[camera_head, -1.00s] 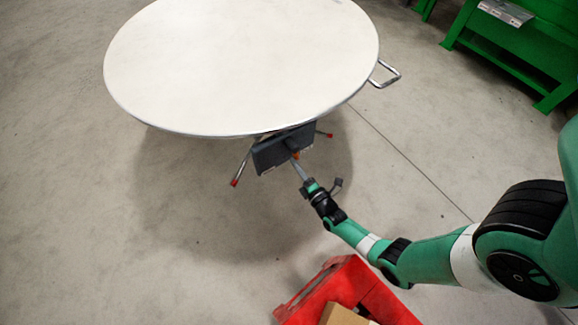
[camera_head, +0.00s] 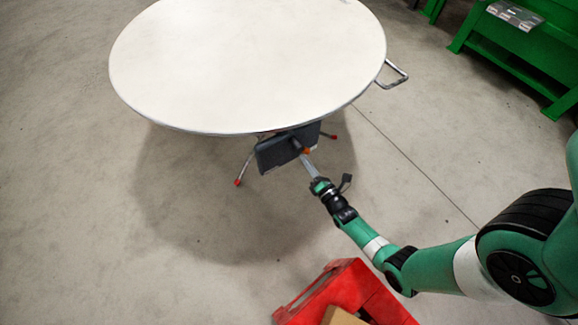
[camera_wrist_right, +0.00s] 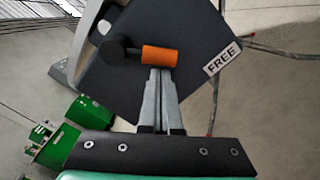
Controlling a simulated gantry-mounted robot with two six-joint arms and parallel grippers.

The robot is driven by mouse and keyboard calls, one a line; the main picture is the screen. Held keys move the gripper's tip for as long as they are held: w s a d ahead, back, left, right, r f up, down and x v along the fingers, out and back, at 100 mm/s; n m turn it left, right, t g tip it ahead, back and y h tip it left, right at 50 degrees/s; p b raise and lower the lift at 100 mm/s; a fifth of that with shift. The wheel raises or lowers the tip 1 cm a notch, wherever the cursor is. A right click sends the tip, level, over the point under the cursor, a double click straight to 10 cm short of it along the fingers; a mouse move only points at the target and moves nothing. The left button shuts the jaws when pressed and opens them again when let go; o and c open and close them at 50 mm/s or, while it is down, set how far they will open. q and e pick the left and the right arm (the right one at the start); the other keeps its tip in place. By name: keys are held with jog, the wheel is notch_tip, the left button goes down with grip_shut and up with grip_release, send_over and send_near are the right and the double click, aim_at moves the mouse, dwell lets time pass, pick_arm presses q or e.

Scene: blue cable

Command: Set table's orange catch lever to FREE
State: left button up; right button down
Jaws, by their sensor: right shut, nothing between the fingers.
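The round white table (camera_head: 250,60) stands on a leg frame with red-tipped feet. A dark plate (camera_head: 275,152) hangs under its near edge and bears the orange catch lever (camera_head: 306,151). In the right wrist view the lever (camera_wrist_right: 162,55) points right from a black pivot, toward the white FREE label (camera_wrist_right: 222,59) on the plate. My right gripper (camera_head: 307,160) is shut and empty. Its fingertips (camera_wrist_right: 159,72) are right below the orange lever in the wrist view, touching or nearly so; I cannot tell which. My left gripper is not in view.
A metal handle (camera_head: 393,75) sticks out from the table's right side. A red cart (camera_head: 335,290) with a cardboard box stands below my right arm. Green metal furniture (camera_head: 520,50) stands at the upper right. The floor at left is clear.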

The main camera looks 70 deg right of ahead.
jog(key=p+v, duration=0.2)
jog(key=v, duration=0.9)
jog(key=shift+s+a+p, duration=0.25)
jog(key=shift+p, duration=0.05)
